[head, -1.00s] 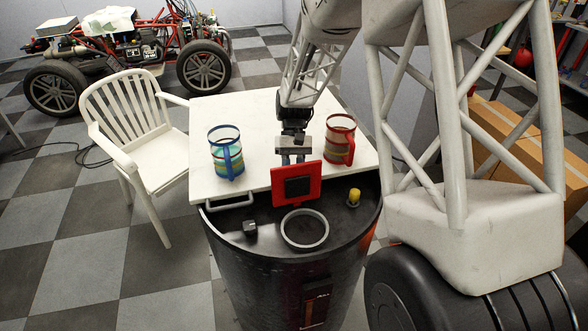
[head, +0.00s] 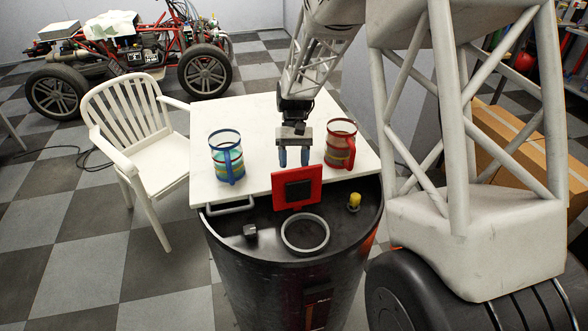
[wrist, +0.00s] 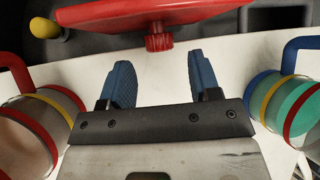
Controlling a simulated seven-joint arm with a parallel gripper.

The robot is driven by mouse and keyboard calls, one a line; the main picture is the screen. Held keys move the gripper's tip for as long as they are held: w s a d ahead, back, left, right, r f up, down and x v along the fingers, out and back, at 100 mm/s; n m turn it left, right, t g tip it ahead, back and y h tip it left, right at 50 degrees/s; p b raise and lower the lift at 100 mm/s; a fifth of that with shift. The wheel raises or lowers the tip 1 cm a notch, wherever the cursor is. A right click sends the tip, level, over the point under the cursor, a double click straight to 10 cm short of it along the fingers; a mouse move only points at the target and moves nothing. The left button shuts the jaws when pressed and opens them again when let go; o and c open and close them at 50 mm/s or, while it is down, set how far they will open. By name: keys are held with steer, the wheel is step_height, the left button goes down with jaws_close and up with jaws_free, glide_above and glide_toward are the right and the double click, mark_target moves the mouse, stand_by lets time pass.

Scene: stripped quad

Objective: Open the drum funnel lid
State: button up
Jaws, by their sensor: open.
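The red square lid (head: 296,189) with a black centre stands raised, close to upright, behind the round grey funnel ring (head: 305,233) on top of the black drum (head: 265,262). The funnel opening is uncovered. My gripper (head: 294,158) is open and empty above the white board, behind the lid and apart from it. In the wrist view, my gripper's two blue fingers (wrist: 157,86) are spread, with the red lid (wrist: 150,12) and its red knob (wrist: 159,38) just beyond the fingertips.
A blue-handled mug (head: 227,158) stands left of my gripper and a red-handled mug (head: 341,145) stands right, both on the white board (head: 255,110). A yellow cap (head: 354,201) and small dark block (head: 250,230) are on the drum. A white chair (head: 135,130) stands left.

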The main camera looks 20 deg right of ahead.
steer(key=shift+v, duration=2.1)
steer(key=s+r+t, duration=0.1)
steer(key=s+r, duration=0.1)
steer(key=s, duration=0.1)
steer(key=s+r, duration=0.2)
steer(key=r, duration=0.1)
steer(key=s+r+t, duration=0.1)
steer(key=s+r, duration=0.1)
steer(key=s, duration=0.1)
steer(key=shift+s+a+r+t+h, duration=0.2)
steer(key=shift+s+r+t+h, duration=0.1)
steer(key=shift+s, duration=0.05)
steer(key=s+r+t, duration=0.3)
steer(key=s, duration=0.9)
steer(key=s+r+m+t+h, duration=0.1)
steer(key=s+r+t, duration=0.2)
steer(key=s, duration=1)
steer(key=shift+s+a+t, duration=0.25)
steer(key=shift+t, duration=0.25)
